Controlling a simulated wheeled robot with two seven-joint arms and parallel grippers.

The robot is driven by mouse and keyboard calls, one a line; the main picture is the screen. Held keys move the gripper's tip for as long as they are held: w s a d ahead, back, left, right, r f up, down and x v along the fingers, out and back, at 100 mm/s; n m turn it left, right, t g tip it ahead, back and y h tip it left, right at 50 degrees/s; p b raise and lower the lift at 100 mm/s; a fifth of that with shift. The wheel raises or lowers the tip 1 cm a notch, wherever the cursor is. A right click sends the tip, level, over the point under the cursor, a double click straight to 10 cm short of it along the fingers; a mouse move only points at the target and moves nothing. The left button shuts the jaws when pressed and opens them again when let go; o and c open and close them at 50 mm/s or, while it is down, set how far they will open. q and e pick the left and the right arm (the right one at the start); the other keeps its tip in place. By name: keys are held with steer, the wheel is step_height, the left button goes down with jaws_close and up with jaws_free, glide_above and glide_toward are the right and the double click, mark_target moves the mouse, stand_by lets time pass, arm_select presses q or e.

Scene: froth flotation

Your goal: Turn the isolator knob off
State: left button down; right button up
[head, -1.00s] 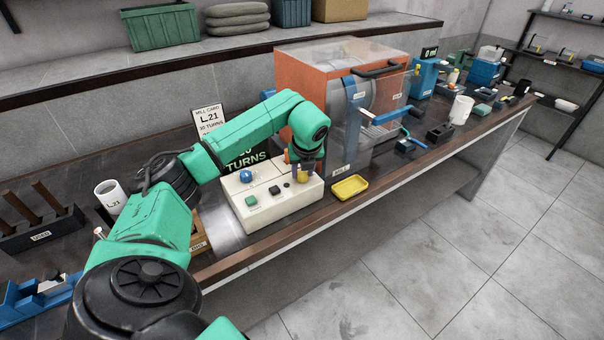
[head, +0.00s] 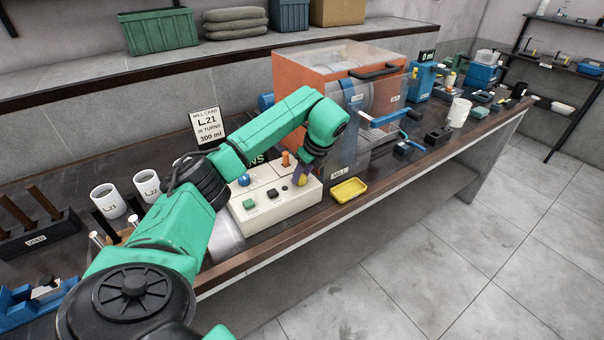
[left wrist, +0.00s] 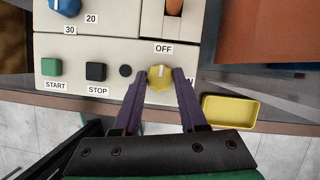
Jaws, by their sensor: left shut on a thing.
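The isolator knob (left wrist: 160,77) is yellow and round, with a pale mark on its face. It sits at the right end of the cream control panel (left wrist: 100,20). The mark points up toward the OFF label (left wrist: 163,48). A second label to the right is mostly covered by a finger; only an N shows. My left gripper (left wrist: 159,79) has its purple fingers shut on the knob, one on each side. In the head view my left gripper (head: 302,174) reaches down at the panel's right end, with a little yellow showing. My right gripper is not in view.
Left of the knob are a small black round part (left wrist: 125,71), a black STOP button (left wrist: 96,71) and a green START button (left wrist: 51,67). An orange lever (head: 286,159) stands behind. A yellow tray (head: 349,190) and the orange mill (head: 330,70) stand to the right.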

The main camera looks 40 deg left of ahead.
arm_select(q)
steer(key=shift+r, duration=0.1)
steer(key=shift+c, duration=2.3)
jaws_free()
steer(key=b+v, duration=0.1)
steer(key=v, duration=0.4)
steer(key=shift+w+d+r+b, duration=0.1)
steer(key=shift+d+r+b, duration=0.05)
steer(key=shift+r+b, duration=0.15)
steer(key=p+v, duration=0.4)
steer(key=v, duration=0.4)
steer(key=shift+d+r, duration=0.15)
steer(key=shift+r, duration=0.25)
